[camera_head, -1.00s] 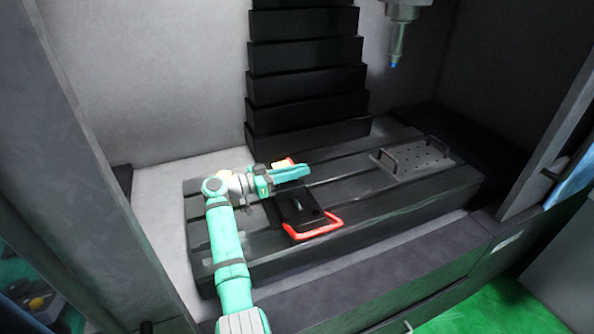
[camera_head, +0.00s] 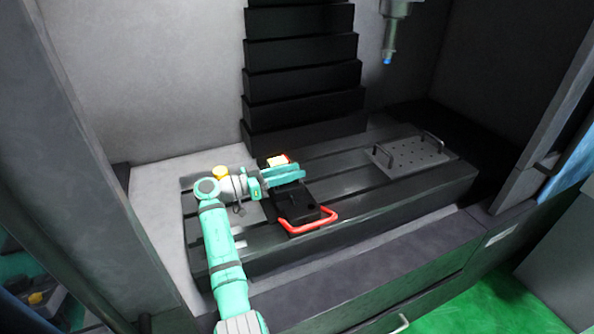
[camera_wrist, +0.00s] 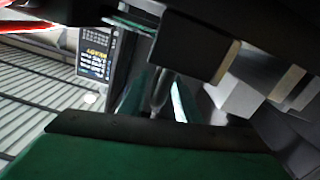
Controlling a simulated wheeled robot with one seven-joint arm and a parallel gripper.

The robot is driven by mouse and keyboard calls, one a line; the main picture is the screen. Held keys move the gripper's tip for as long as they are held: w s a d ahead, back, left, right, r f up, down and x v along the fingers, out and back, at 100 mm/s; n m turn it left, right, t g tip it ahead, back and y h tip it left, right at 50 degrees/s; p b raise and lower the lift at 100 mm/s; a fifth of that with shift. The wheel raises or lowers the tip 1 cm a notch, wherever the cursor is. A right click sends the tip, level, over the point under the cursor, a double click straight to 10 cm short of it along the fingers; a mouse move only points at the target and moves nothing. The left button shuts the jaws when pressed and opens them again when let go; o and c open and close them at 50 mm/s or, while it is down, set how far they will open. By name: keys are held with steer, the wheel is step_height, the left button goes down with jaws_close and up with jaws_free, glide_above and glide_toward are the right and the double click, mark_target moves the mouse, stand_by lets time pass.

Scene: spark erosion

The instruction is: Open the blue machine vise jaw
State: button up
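A dark vise (camera_head: 297,204) sits on the slotted machine table (camera_head: 400,205), with a red handle (camera_head: 310,226) at its near end. No blue jaw can be made out in the head view. My gripper (camera_head: 302,174) is above the far part of the vise, its teal fingers pointing right and hiding part of it.
A perforated plate with two black handles (camera_head: 410,155) lies on the right of the table. A stepped black cover (camera_head: 303,75) rises behind. A spindle with a blue tip (camera_head: 388,45) hangs at upper right. The table between vise and plate is clear.

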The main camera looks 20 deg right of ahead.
steer(key=a, duration=0.6)
